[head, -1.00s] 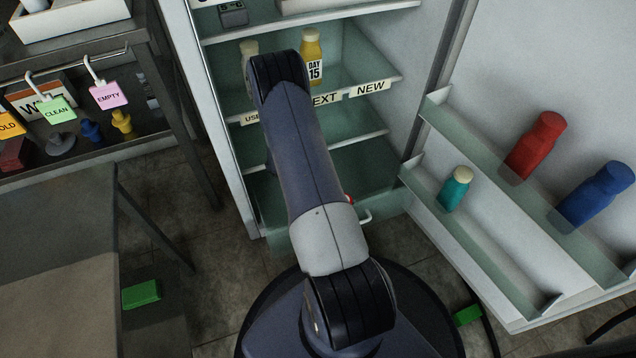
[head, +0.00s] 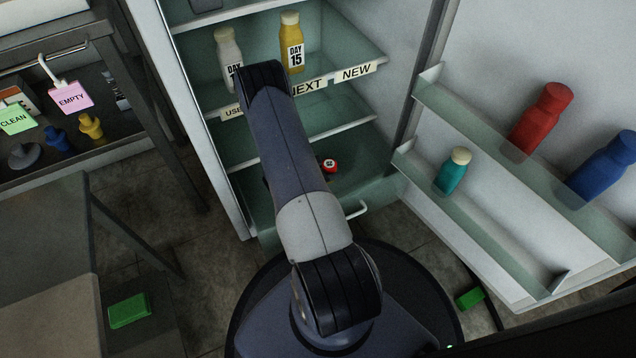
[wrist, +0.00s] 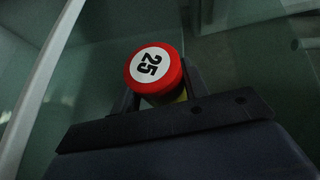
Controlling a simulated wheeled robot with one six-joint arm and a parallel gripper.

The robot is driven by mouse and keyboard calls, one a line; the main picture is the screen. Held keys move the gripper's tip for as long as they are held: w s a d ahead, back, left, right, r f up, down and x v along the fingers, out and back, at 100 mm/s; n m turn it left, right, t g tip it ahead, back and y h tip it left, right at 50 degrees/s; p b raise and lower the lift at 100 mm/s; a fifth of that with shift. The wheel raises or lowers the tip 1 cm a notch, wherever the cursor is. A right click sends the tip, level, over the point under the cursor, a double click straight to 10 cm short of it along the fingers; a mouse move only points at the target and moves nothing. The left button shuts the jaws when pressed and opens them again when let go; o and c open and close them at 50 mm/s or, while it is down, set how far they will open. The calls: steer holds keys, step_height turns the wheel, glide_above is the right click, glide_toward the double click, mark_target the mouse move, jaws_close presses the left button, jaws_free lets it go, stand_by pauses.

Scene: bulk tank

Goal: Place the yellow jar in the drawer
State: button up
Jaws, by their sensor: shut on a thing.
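The yellow jar has a red lid with a white disc marked 25, clear in the wrist view (wrist: 153,74); a bit of its yellow body (wrist: 166,97) shows below the lid. My gripper (wrist: 160,92) is shut on it, one finger on each side. In the head view the red lid (head: 330,166) shows just right of my arm, inside the fridge's lower part; my arm hides the gripper there. The drawer (head: 378,193) is the greenish clear bin at the fridge's bottom, with a pale handle (head: 357,210). I cannot tell how far it is pulled out.
Shelves above hold a white bottle (head: 229,52) and a yellow DAY 15 bottle (head: 291,45). The open door at right carries teal (head: 452,174), red (head: 540,120) and blue (head: 607,165) bottles. A cart with tags (head: 72,97) stands at left.

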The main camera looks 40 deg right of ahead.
step_height(320, 180, down, 8)
steer(key=b, duration=0.3)
steer(key=shift+f, duration=0.25)
steer(key=shift+f, duration=0.1)
steer(key=o, duration=1)
steer(key=shift+f, duration=0.1)
